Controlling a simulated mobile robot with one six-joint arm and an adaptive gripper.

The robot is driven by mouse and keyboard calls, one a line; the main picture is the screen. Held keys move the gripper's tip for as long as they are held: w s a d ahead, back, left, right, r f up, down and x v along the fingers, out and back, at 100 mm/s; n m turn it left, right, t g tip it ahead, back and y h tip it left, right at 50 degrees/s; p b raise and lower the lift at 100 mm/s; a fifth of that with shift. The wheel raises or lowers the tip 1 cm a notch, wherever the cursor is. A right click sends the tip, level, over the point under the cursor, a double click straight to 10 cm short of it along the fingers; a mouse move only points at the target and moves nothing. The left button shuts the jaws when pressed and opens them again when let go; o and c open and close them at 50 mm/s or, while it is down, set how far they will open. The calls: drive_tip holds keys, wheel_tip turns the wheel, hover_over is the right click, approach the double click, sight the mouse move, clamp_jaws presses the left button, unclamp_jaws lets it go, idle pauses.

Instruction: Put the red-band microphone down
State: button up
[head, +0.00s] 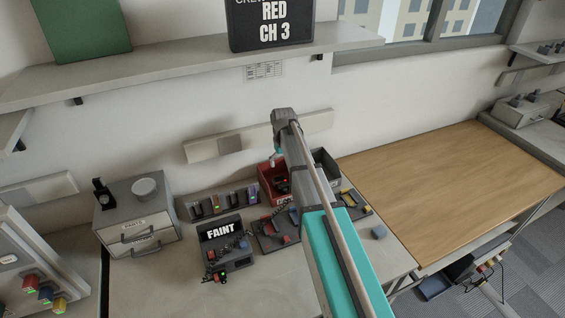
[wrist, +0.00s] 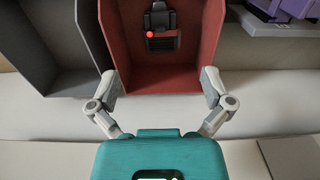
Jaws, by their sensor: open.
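A black device with a glowing red light and a red band (wrist: 161,30) lies in a red bin (wrist: 188,72) in the wrist view. It looks like the red-band microphone, but I cannot be sure. In the head view, the same dark device with its red light (head: 283,187) shows inside the red bin (head: 265,186), partly behind my arm. My gripper (wrist: 161,80) is open, its two fingers spread wide with nothing between them. The fingertips appear at the bin's near edge, with the device beyond them. In the head view, my arm hides most of the gripper.
A grey bin (wrist: 62,60) stands beside the red one. A unit marked FAINT (head: 221,232) and other corded devices (head: 272,232) crowd the bench. A drawer box (head: 138,215) stands at left. The wooden tabletop (head: 455,185) at right is clear. A shelf (head: 190,66) runs above.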

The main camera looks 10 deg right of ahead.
drive_tip(key=shift+s, duration=0.1)
drive_tip(key=s+m, duration=0.2)
drive_tip(key=s, duration=2.3)
drive_tip(key=shift+s+a, duration=0.25)
drive_tip(key=shift+s, duration=0.15)
